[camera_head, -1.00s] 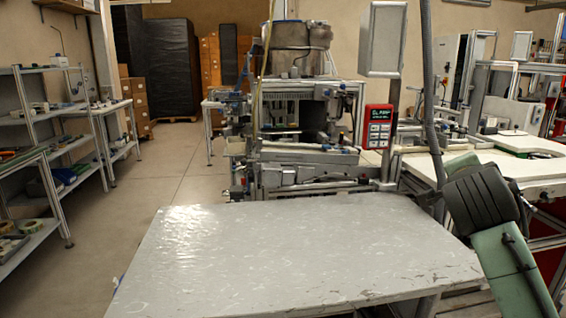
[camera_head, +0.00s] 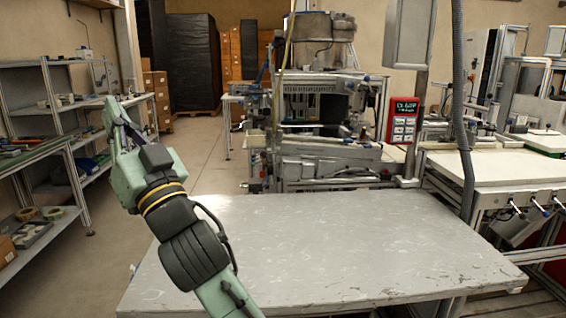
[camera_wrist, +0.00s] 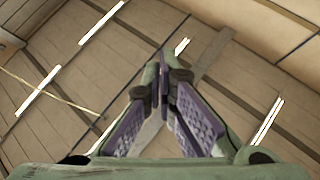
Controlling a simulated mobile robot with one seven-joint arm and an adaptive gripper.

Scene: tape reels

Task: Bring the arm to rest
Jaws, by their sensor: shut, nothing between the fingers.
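My arm (camera_head: 185,235) is green with black joints and yellow bands. In the head view it rises at the left, in front of the left edge of the grey table (camera_head: 350,245), and its far end points up and away toward the shelves. My gripper (camera_wrist: 163,72) shows in the wrist view with its purple-padded fingers brought together at the tips. Nothing is between them. The wrist view looks up at a ceiling with bright light strips.
The table top is bare. A machine (camera_head: 320,110) with a red-framed panel (camera_head: 404,119) stands behind it. Metal shelves (camera_head: 60,130) with parts and tape reels (camera_head: 52,213) stand at the left, near my arm. Open floor (camera_head: 205,160) lies between shelves and machine. A white worktop (camera_head: 500,165) is at the right.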

